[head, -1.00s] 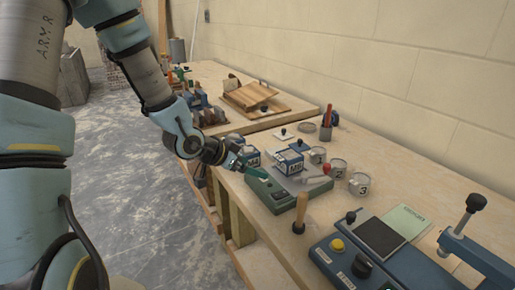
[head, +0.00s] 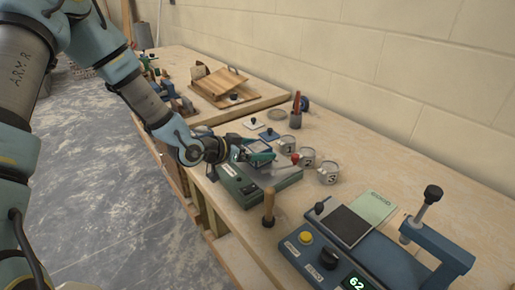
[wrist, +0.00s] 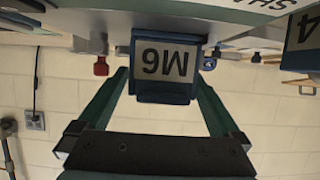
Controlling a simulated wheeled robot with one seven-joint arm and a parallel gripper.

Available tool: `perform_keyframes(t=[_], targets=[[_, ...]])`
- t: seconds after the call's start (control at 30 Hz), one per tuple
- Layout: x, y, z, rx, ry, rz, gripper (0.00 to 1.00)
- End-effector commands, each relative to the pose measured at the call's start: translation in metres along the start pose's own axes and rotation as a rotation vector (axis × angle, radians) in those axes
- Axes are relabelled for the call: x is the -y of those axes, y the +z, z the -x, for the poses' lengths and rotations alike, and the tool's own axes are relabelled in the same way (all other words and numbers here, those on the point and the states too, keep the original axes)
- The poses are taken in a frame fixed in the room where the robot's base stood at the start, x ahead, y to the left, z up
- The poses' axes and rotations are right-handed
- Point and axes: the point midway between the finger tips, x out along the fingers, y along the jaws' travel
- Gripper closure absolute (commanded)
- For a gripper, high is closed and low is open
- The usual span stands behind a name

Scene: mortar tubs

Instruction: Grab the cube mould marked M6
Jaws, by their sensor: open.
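The cube mould marked M6 (wrist: 165,60) is a blue block with a pale label, upside down in the wrist view because that view is inverted. My gripper (wrist: 160,78) is open, with one green finger on each side of the mould's near part. I cannot tell whether either finger touches it. In the head view my gripper (head: 258,157) is over the green device (head: 240,188) with the grey plate and mostly hides the mould there. Another blue mould, its label ending in 4 (wrist: 308,32), is at the right edge of the wrist view.
A wooden-handled tool (head: 268,207) stands in front. A blue machine (head: 345,250) with a clamp fills the front right. A wooden board (head: 220,85) lies further back, and the wall borders the bench.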

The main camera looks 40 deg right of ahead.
Motion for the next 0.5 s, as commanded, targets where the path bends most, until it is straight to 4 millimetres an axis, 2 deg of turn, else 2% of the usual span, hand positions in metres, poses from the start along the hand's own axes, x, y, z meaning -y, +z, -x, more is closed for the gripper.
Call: perform_keyframes(t=[0.03,0.2,0.5], targets=[[0.0,-0.006,-0.006,0.0,0.002,0.001,0.0],[0.001,-0.003,-0.026,0.0,0.0,0.002,0.0],[0.002,-0.001,-0.031,0.001,-0.001,0.001,0.0]])
